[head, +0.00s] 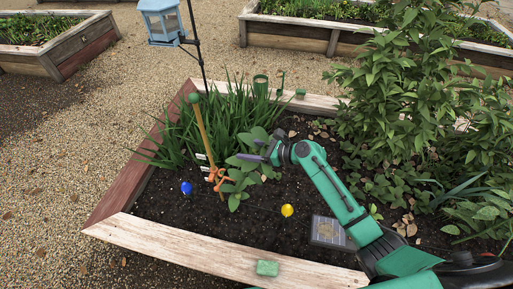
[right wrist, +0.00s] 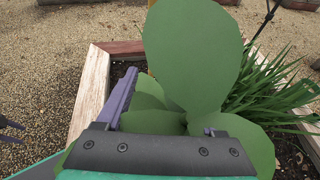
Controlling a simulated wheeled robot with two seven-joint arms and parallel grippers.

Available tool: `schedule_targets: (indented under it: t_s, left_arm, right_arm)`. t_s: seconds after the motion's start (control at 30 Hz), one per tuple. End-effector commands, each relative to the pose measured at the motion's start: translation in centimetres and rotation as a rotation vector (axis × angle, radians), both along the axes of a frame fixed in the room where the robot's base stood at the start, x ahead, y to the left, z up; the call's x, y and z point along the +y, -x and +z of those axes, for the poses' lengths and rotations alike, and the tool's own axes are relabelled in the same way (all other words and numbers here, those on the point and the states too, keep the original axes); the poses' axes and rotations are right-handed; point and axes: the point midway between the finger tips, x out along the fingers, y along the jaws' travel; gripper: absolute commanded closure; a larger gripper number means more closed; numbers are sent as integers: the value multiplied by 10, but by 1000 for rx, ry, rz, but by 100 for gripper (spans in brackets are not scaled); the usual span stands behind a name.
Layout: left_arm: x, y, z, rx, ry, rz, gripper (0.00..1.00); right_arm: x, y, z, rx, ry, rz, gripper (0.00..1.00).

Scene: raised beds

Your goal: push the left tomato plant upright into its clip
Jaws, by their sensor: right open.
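The broad-leaved green plant (head: 243,166) leans to the right beside a wooden stake (head: 203,130) with a green ball on top. An orange clip (head: 216,178) sits low near the stake. My right gripper (head: 257,152) is open at the plant's upper right leaves. In the right wrist view, large leaves (right wrist: 195,55) rise between and in front of the right gripper's fingers (right wrist: 168,112), partly hiding them; contact is unclear. Purple prongs at that view's left edge look like my left gripper (right wrist: 11,131); its jaw state is unclear. The stem is mostly hidden.
The wooden bed frame (head: 190,243) runs along the front and left. A blue ball (head: 186,188), a yellow ball (head: 287,210) and a grey panel (head: 328,232) lie on the soil. Grassy leaves (head: 225,115) stand behind; a tall bush (head: 415,90) fills the right. A green block (head: 267,268) rests on the front rim.

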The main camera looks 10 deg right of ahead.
Motion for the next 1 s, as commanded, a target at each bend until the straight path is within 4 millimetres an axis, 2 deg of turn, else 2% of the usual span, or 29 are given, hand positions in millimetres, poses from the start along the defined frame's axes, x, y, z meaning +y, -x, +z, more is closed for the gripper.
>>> schedule_targets:
  t_s: [0.2, 0.7, 1.0]
  left_arm:
    - [0, 0, 2, 0, 0, 0, 43]
    - [0, 0, 3, 0, 0, -1, 43]
    - [0, 0, 15, 0, 0, -1, 43]
  right_arm:
    - [-20, 17, 13, -1, -4, 9, 55]
    - [-23, 20, 16, -2, -5, 10, 55]
    - [-44, 34, 18, 1, -4, 11, 55]
